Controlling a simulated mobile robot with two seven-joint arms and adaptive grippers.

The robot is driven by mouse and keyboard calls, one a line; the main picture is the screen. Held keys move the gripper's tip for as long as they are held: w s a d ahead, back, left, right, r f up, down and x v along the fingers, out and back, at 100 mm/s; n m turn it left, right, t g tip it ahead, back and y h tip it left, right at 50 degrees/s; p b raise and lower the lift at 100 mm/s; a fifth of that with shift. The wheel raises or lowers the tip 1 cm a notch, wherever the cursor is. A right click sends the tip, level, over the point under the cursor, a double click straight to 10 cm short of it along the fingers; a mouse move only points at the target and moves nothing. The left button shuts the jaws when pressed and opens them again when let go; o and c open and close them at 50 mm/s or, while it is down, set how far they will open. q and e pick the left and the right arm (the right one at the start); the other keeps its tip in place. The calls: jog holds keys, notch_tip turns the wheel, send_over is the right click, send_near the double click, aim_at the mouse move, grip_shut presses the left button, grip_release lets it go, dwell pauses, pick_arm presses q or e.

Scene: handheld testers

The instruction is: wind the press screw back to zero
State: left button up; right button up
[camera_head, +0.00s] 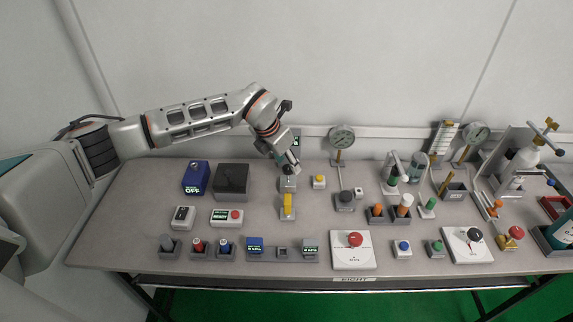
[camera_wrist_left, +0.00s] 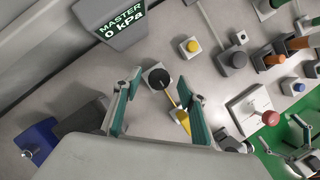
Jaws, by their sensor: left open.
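My left gripper (camera_head: 290,166) is open above a small grey block with a round black knob and a yellow bar, which looks like the press screw (camera_head: 287,184). In the left wrist view the black knob of the press screw (camera_wrist_left: 160,78) shows between the two teal-padded fingers of the open left gripper (camera_wrist_left: 163,90). Its yellow bar (camera_wrist_left: 181,118) runs toward the right finger. I cannot tell if a finger touches it. A display (camera_wrist_left: 118,22) reads MASTER 0 kPa. What looks like my right gripper (camera_wrist_left: 300,150) is partly seen at the wrist view's lower right corner.
A blue box (camera_head: 196,179) and a dark box (camera_head: 232,181) stand left of the press screw. A yellow button (camera_head: 319,181), a black knob (camera_head: 345,198) and a dial gauge (camera_head: 342,136) stand to its right. Several small testers line the front edge.

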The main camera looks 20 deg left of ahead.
aim_at(287, 169)
pick_arm(q)
notch_tip(287, 169, up, 9)
jog(key=shift+f, duration=0.15)
jog(key=shift+d, duration=0.1)
dwell(0.5)
